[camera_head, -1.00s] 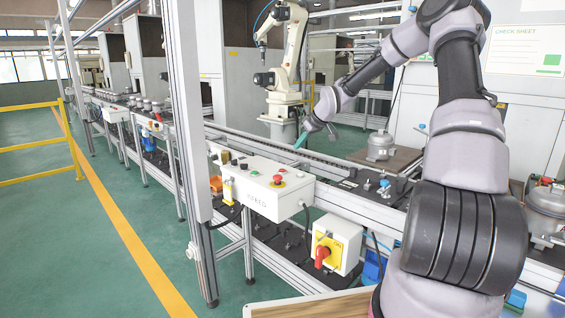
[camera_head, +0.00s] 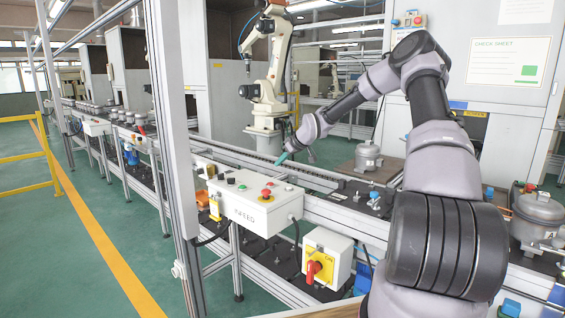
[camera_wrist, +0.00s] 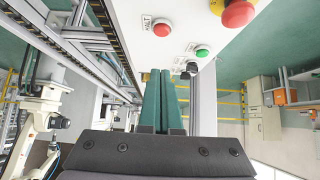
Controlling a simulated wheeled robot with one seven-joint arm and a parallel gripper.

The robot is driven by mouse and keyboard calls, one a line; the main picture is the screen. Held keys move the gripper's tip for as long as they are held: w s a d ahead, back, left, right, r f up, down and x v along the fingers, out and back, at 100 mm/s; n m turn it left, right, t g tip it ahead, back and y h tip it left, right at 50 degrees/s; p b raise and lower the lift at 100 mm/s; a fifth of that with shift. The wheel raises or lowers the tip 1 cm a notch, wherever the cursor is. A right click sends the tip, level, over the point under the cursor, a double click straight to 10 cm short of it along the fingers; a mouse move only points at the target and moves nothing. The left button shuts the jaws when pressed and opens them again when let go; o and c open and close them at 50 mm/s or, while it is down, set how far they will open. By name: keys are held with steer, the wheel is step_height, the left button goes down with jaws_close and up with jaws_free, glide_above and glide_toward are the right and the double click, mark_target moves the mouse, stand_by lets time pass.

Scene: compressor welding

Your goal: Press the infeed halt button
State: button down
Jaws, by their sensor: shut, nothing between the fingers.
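The infeed control box (camera_head: 248,208) is white, lettered INFEED on its front, with buttons on top and a red mushroom knob (camera_head: 266,194). In the wrist view, the halt button (camera_wrist: 161,26) is a small red button beside a HALT label on the white panel. A green button (camera_wrist: 202,53) and the larger red knob (camera_wrist: 237,12) are also on that panel. My gripper (camera_head: 281,158) is above and behind the box in the head view. In the wrist view, its teal fingers (camera_wrist: 159,85) are shut together and empty, pointing towards the panel, apart from the halt button.
A conveyor rail (camera_head: 330,205) runs behind the box. A white switch box with a red-and-yellow rotary switch (camera_head: 318,268) hangs to its right. An upright aluminium post (camera_head: 172,120) stands to its left. Compressors (camera_head: 368,157) sit further right. The green floor at left is open.

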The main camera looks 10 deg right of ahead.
glide_above(270, 184)
steer(key=d, duration=0.1)
step_height(270, 184, down, 4)
steer(key=shift+s+d+f, duration=0.1)
steer(key=shift+s+f, duration=0.05)
step_height(270, 184, down, 3)
steer(key=shift+f, duration=0.45)
steer(key=shift+f, duration=0.1)
